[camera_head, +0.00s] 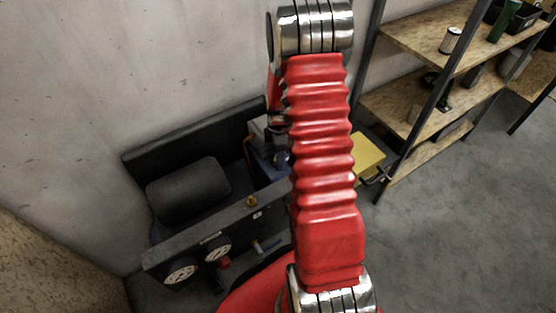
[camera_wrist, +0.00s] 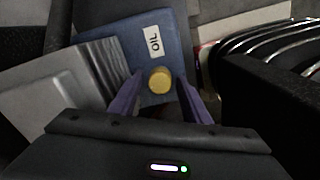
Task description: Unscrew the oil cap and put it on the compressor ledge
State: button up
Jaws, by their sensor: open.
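The oil cap (camera_wrist: 160,80) is a round yellow cap on a blue block, in the wrist view, just below a white label reading OIL (camera_wrist: 154,42). My gripper (camera_wrist: 160,88) is open, with its two purple fingers on the left and right of the cap. I cannot tell whether the fingers touch it. In the head view my red arm hides the cap, and only part of the blue block (camera_head: 266,160) shows. The compressor (camera_head: 190,192) is a dark unit with a black cylinder against the wall. Which surface is its ledge is not clear.
The compressor's front panel carries gauges (camera_head: 181,273), a yellow knob (camera_head: 251,201) and a red fitting (camera_head: 224,263). A metal-framed shelf (camera_head: 400,103) with wooden boards stands on the right. A yellow board (camera_head: 368,158) is beside my arm. The grey floor (camera_head: 460,230) at the right is clear.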

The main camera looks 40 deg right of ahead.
jog(key=m, duration=0.4)
jog(key=shift+m, duration=0.3)
jog(key=m, duration=0.9)
jog(key=shift+m, duration=0.4)
jog(key=m, duration=0.5)
